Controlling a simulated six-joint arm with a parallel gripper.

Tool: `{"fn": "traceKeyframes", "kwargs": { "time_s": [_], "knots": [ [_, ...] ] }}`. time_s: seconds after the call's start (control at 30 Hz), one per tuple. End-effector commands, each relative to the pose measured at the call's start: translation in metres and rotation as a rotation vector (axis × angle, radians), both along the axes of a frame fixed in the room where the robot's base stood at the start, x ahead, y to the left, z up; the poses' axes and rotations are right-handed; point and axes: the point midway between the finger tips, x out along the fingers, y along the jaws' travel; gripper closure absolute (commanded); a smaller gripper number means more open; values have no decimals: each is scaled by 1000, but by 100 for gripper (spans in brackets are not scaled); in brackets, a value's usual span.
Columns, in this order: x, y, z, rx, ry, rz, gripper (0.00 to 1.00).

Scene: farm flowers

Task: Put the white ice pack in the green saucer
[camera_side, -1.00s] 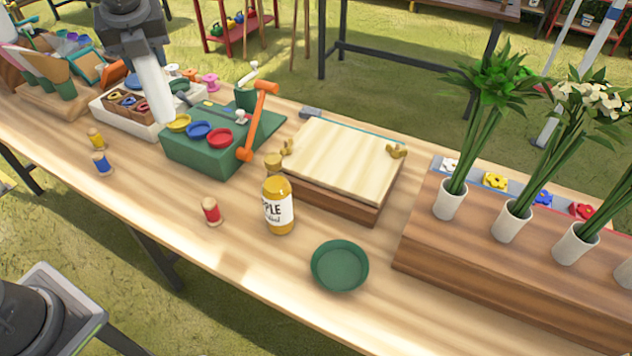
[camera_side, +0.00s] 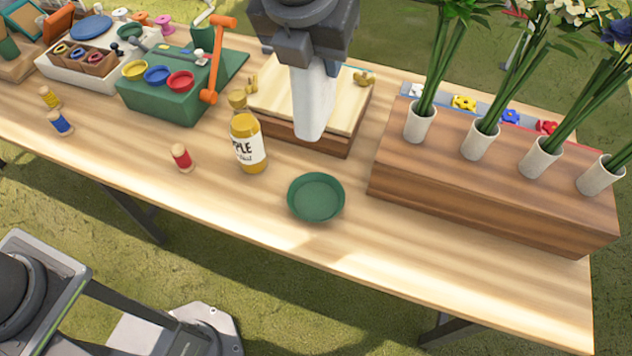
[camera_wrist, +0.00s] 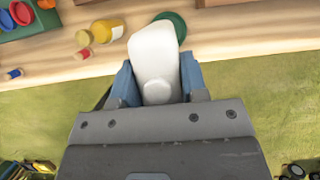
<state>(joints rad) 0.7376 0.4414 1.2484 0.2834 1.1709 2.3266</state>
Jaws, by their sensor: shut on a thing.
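The white ice pack (camera_side: 314,105) hangs from my gripper (camera_side: 304,62) in the side view, tilted slightly, above the front of the wooden press block. My gripper is shut on its upper end. In the wrist view, the ice pack (camera_wrist: 156,62) sits between the two blue-grey fingers of my gripper (camera_wrist: 158,85). The green saucer (camera_side: 316,198) is on the table below and just in front of the ice pack, and looks empty. In the wrist view the saucer (camera_wrist: 178,24) is partly hidden behind the ice pack.
A yellow apple bottle (camera_side: 248,143) stands left of the saucer. A wooden flower stand (camera_side: 490,180) with several vases is to the right. The wooden press (camera_side: 270,105) lies behind. The table's front edge is close to the saucer.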

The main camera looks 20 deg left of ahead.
Motion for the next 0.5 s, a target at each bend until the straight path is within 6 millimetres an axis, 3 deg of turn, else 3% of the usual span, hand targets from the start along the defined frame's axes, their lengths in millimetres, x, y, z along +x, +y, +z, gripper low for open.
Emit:
{"fn": "traceKeyframes", "kwargs": {
  "time_s": [0.5],
  "knots": [
    [-1, -2, -101, 1, -1, -4, 100]
  ]
}}
